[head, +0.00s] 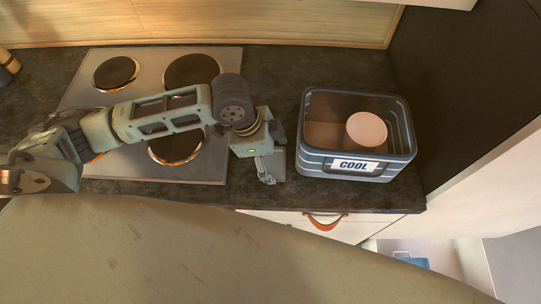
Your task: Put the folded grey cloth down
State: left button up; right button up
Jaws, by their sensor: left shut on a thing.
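My left gripper (267,176) points down over the dark counter, between the stove and the blue bin. It is shut on the folded grey cloth (279,162), of which only a small grey part shows beside the fingers. The gripper hides most of the cloth. I cannot tell whether the cloth touches the counter. My right gripper is not in view.
A blue bin (313,163) labelled COOL stands close to the right of the gripper, with a pale round thing (367,129) in it. The stove (215,172) with several round plates lies to the left. A strip of counter (360,197) is bare in front of the bin.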

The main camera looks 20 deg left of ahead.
pick_arm(q)
jog(key=o, duration=1)
jog(key=shift+r, duration=0.25)
jog(key=v, duration=1.2)
jog(key=shift+b, duration=0.45)
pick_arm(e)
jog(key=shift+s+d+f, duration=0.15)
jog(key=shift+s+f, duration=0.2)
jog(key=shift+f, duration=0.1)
pick_arm(q)
jog(key=shift+s+f, duration=0.1)
jog(key=shift+f, duration=0.1)
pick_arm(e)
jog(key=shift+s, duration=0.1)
